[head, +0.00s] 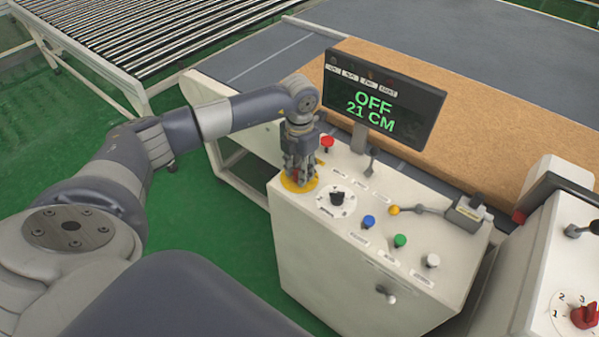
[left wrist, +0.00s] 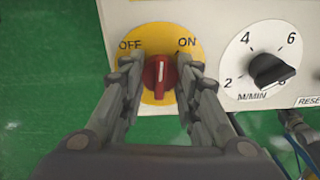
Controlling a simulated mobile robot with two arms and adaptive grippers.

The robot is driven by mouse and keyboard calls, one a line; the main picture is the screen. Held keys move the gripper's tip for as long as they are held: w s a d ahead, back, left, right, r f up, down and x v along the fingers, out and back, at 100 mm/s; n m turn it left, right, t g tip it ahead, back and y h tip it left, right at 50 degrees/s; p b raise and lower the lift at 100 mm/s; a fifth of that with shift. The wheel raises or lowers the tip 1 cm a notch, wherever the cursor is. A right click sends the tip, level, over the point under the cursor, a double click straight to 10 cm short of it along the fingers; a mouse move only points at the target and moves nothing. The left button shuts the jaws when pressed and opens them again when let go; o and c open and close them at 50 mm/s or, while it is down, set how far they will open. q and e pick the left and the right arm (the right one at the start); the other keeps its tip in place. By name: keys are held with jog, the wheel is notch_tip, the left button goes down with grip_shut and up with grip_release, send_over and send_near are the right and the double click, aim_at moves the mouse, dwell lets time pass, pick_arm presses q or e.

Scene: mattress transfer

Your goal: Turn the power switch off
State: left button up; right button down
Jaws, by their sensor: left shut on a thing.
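The power switch is a red knob (left wrist: 160,78) on a round yellow plate (left wrist: 157,45) marked OFF at left and ON at right. Its white mark stands about upright, between the two words. My left gripper (left wrist: 161,76) has one finger on each side of the knob and is shut on it. In the head view my left gripper (head: 298,178) points down onto the yellow plate (head: 288,184) at the console's left corner, hiding most of the knob. The display (head: 384,98) reads OFF and 21 CM. My right gripper is out of view.
A black dial (head: 337,198) sits right of the switch. A red button (head: 327,142) is behind, and blue (head: 368,222), green (head: 400,240) and white (head: 432,261) buttons are to the right. A roller conveyor (head: 165,40) stands at the back left.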

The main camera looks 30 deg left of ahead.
pick_arm(q)
jog(key=n+b, duration=0.1)
jog(key=n, duration=0.4)
jog(key=shift+n+b, duration=0.3)
jog(key=shift+b, duration=0.05)
jog(key=n, duration=0.4)
jog(key=shift+n+b, duration=0.3)
jog(key=shift+b, duration=0.1)
jog(key=o, duration=1.1)
jog(key=shift+r, duration=0.25)
notch_tip(320, 180, up, 12)
jog(key=shift+f, duration=0.2)
jog(key=shift+f, duration=0.1)
